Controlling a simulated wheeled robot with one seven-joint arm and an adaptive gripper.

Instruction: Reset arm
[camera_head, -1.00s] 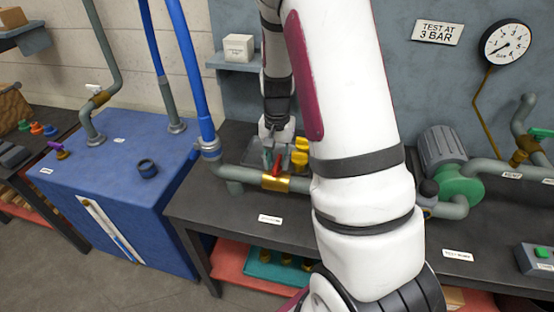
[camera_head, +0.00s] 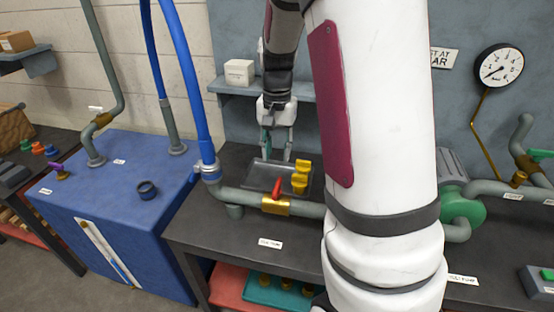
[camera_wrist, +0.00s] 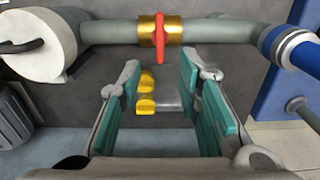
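My gripper (camera_head: 278,146) hangs above the back of the dark bench, just behind a grey tray (camera_head: 262,176). In the wrist view my gripper (camera_wrist: 160,100) has its teal-padded fingers wide apart with nothing between them touching the pads. A red lever (camera_head: 277,188) sits on a brass valve (camera_head: 276,205) in the grey pipe, and the lever also shows in the wrist view (camera_wrist: 160,38). My arm covers the bench's middle.
A blue tank (camera_head: 120,200) with upright pipes stands at left. A wall shelf (camera_head: 262,91) with a white box (camera_head: 239,72) is close behind my gripper. A green-ended motor (camera_head: 463,204) and a gauge (camera_head: 498,65) are at right.

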